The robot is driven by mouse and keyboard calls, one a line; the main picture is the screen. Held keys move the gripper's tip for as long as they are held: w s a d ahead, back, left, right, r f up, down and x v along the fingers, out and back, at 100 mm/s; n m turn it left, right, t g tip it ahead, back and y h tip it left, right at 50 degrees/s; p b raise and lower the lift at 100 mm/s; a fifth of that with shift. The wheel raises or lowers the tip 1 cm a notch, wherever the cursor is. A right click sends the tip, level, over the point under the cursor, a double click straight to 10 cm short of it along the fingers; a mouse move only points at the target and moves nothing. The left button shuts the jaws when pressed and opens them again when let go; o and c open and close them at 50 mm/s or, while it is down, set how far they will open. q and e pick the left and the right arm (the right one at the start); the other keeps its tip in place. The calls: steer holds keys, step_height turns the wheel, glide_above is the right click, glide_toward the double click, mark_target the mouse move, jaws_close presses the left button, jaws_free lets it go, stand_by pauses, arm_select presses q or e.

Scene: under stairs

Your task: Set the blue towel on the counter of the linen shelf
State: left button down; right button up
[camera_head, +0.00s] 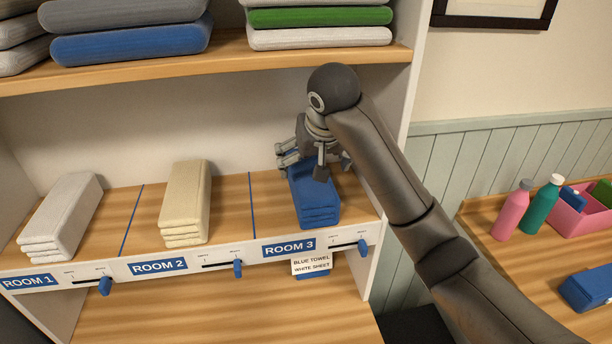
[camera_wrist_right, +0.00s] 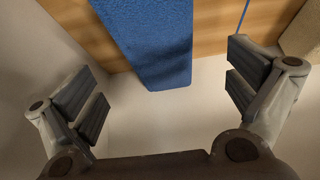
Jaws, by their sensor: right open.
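A folded blue towel (camera_head: 316,212) lies on the wooden counter (camera_head: 277,203) of the linen shelf, in the ROOM 3 section. It also shows in the right wrist view (camera_wrist_right: 155,40), between and beyond the fingers. My right gripper (camera_head: 316,168) is over the back part of the towel. Its fingers (camera_wrist_right: 160,90) are spread wide with nothing between the pads, and the towel looks apart from them. The arm hides part of the shelf's right side. My left gripper is in neither view.
A white folded stack (camera_head: 62,215) is in ROOM 1 and a cream one (camera_head: 185,203) in ROOM 2. A card (camera_head: 312,264) reading blue towel, white sheet hangs below ROOM 3. The upper shelf (camera_head: 225,62) holds folded linens. Bottles (camera_head: 512,210) stand on a table at right.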

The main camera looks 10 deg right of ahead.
mark_target(312, 182)
steer(key=shift+a, duration=0.15)
steer(key=shift+s+f, duration=0.25)
steer(key=shift+f, duration=0.6)
steer(key=b+x, duration=0.2)
steer(key=shift+w+f, duration=0.2)
steer(key=shift+w+f+b, duration=0.25)
steer(key=shift+f+b, duration=0.05)
steer(key=shift+b, duration=0.35)
steer(key=p+x, duration=0.2)
steer(key=x, duration=0.1)
steer(key=p+x, duration=0.1)
steer(key=shift+w+d, duration=0.3)
steer(key=shift+w, duration=0.1)
steer(key=shift+w+f, duration=0.15)
steer(key=shift+f, duration=0.2)
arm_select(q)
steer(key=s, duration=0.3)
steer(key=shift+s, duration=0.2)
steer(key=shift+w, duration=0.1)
